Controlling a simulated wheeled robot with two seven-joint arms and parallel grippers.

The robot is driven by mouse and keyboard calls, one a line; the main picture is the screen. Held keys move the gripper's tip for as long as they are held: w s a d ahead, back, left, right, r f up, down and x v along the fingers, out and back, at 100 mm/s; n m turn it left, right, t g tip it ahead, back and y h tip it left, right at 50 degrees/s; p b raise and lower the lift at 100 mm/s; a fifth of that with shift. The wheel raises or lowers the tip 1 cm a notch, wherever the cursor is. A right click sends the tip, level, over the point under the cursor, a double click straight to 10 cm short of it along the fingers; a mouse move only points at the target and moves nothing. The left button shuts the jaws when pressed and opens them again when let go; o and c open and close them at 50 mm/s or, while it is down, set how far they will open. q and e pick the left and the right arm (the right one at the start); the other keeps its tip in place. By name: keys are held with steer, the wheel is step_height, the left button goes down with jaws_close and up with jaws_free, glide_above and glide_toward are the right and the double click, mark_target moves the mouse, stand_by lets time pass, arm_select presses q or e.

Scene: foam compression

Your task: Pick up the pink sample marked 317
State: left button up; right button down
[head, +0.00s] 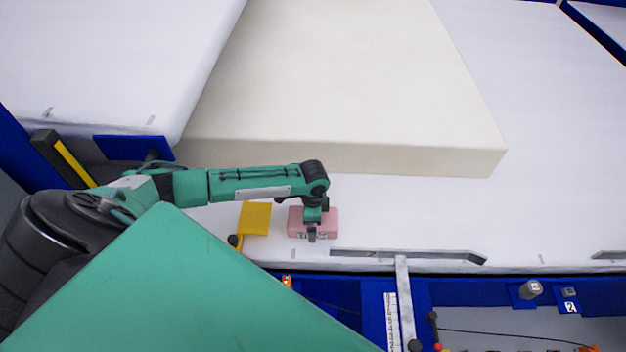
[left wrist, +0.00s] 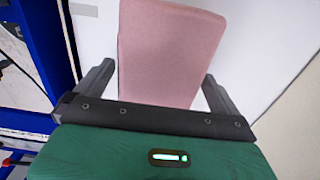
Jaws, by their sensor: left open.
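The pink sample (head: 331,217) is a small block lying on the white surface, below the large cream foam block in the head view. A dark marking shows on its front side, but it is partly hidden and I cannot read it. My left gripper (head: 312,236) is over the sample, reaching down from above. In the left wrist view the pink sample (left wrist: 168,50) lies between the two dark fingers of my left gripper (left wrist: 160,85). The fingers are open, one on each side, with a gap visible at the left. My right gripper is not in view.
A yellow piece (head: 256,218) lies just left of the sample. A large cream foam block (head: 330,157) lies behind the arm. A grey metal bar (head: 400,256) lies along the front edge, right of the sample. The white surface (head: 440,215) is clear further right.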

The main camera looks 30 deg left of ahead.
arm_select(q)
steer(key=shift+f, duration=0.1)
steer(key=c, duration=1)
steer(key=shift+o, duration=0.2)
